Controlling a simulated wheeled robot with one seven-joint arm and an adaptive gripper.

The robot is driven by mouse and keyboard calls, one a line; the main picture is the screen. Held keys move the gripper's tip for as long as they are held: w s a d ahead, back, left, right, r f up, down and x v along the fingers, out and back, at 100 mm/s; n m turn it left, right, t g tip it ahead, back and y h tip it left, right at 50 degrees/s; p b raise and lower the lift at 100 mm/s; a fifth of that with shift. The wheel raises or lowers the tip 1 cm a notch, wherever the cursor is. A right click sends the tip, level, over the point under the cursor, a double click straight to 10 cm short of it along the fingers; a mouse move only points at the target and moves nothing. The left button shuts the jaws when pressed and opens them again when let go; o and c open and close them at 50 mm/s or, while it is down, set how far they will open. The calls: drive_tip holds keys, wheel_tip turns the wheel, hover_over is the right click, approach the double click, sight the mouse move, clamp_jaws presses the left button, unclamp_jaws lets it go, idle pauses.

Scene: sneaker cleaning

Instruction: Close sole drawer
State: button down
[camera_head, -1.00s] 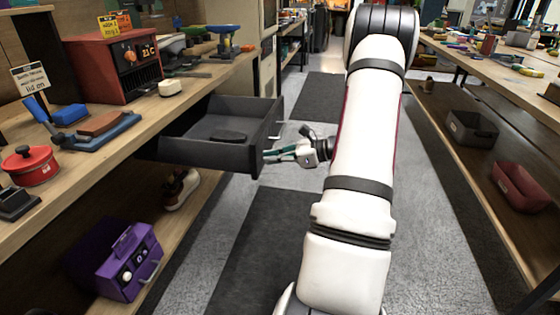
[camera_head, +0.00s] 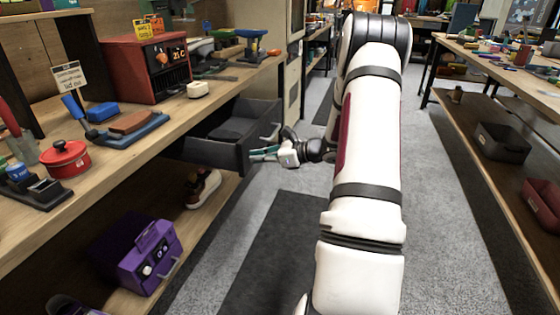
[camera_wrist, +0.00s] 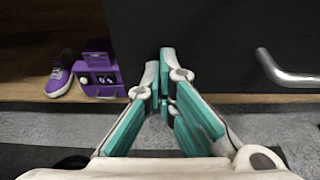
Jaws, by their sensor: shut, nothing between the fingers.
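The sole drawer (camera_head: 213,155) is a dark grey drawer under the left bench, pulled partly out, with a dark flat item (camera_head: 236,129) inside. Its silver bar handle (camera_head: 269,133) is on the front; the handle also shows at the right in the wrist view (camera_wrist: 286,70). My gripper (camera_head: 254,154) is shut and empty, its teal-padded fingertips at the drawer's dark front, left of the handle in the wrist view (camera_wrist: 164,92). The fingertips look against or very close to the front panel; I cannot tell if they touch.
The left bench (camera_head: 150,140) holds a red heater-like box (camera_head: 148,66), a red pot (camera_head: 65,160) and brushes. A purple box (camera_head: 138,258) and a sneaker (camera_head: 202,188) stand on the shelf below.

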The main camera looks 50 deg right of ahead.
drive_tip(key=w+a, duration=0.2)
drive_tip(key=w, duration=0.4)
drive_tip(key=w+a, duration=0.3)
drive_tip(key=w, duration=0.2)
drive_tip(key=w+a+b, duration=0.1)
drive_tip(key=w+a, duration=0.1)
drive_tip(key=w, duration=0.4)
drive_tip(key=shift+w+a, duration=0.15)
drive_tip(key=shift+w, duration=0.15)
drive_tip(key=shift+w+a, duration=0.25)
drive_tip(key=shift+w, duration=0.3)
drive_tip(key=shift+a, duration=0.1)
